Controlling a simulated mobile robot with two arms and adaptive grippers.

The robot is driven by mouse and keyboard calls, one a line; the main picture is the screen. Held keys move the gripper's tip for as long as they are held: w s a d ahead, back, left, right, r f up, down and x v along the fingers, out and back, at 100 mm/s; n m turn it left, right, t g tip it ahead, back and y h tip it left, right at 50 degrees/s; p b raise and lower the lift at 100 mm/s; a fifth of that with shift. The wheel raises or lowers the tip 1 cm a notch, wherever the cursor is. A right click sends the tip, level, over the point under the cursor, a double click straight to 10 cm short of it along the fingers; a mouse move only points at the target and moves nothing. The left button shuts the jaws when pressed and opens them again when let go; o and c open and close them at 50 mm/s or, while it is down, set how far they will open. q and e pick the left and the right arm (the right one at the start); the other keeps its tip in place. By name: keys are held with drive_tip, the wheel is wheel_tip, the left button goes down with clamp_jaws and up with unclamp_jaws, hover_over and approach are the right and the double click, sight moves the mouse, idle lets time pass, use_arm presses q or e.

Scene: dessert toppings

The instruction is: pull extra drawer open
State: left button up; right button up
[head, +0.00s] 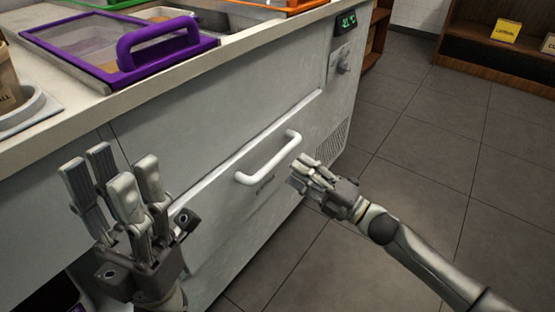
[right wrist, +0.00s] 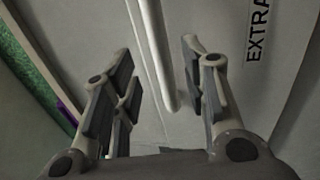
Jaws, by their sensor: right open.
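The extra drawer (head: 222,205) is a white front in the counter's side, and it looks shut. Its white bar handle (head: 268,160) sticks out. In the right wrist view the handle (right wrist: 155,50) runs between the fingers of my right gripper (right wrist: 160,85), apart from both. The dark word EXTRA (right wrist: 258,28) reads on the drawer front beside it. In the head view my right gripper (head: 308,170) is close to the handle's right end, open and empty. My left gripper (head: 113,188) is open and empty, fingers up, in front of the counter at lower left.
On the white counter (head: 222,62) stands a purple-framed lid with a purple handle (head: 158,50). A small green display (head: 346,22) and a vent grille (head: 334,140) are on the counter's right end. Wooden shelves (head: 490,45) stand behind. The tiled floor (head: 430,150) at right is clear.

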sight(280, 159)
drive_tip(key=b+x, duration=0.1)
drive_tip(key=x, duration=0.5)
drive_tip(key=shift+w+a+b, duration=0.25)
drive_tip(key=shift+b, duration=0.05)
clamp_jaws()
